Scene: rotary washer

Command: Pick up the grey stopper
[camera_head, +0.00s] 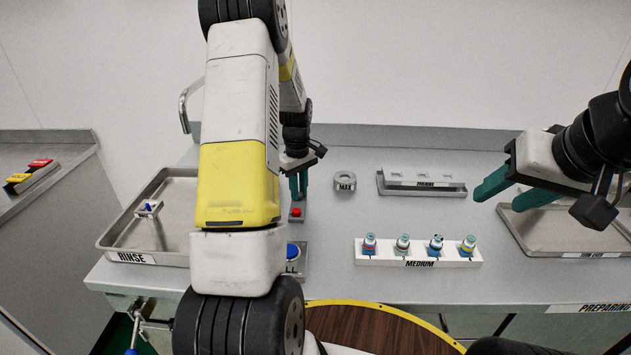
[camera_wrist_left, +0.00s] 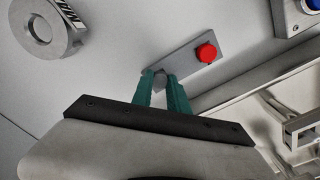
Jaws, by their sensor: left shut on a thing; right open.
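The grey stopper (camera_wrist_left: 160,78) shows in the left wrist view as a small grey piece between the green fingertips. My left gripper (camera_wrist_left: 159,84) is shut on it, over the end of a grey plate (camera_wrist_left: 192,58) with a red button (camera_wrist_left: 207,53). I cannot tell whether the stopper touches the plate. In the head view my left gripper (camera_head: 298,186) points down just behind the red button (camera_head: 296,212), and the stopper cannot be made out there. My right gripper (camera_head: 508,191) is open and empty above the counter at the right.
A round grey ring (camera_head: 345,182) and a long rack (camera_head: 422,184) stand right of my left gripper. A white rack labelled MEDIUM (camera_head: 418,262) holds several small vials. A rinse tray (camera_head: 118,244) lies left, another tray (camera_head: 530,246) right. A blue button (camera_head: 292,252) is in front.

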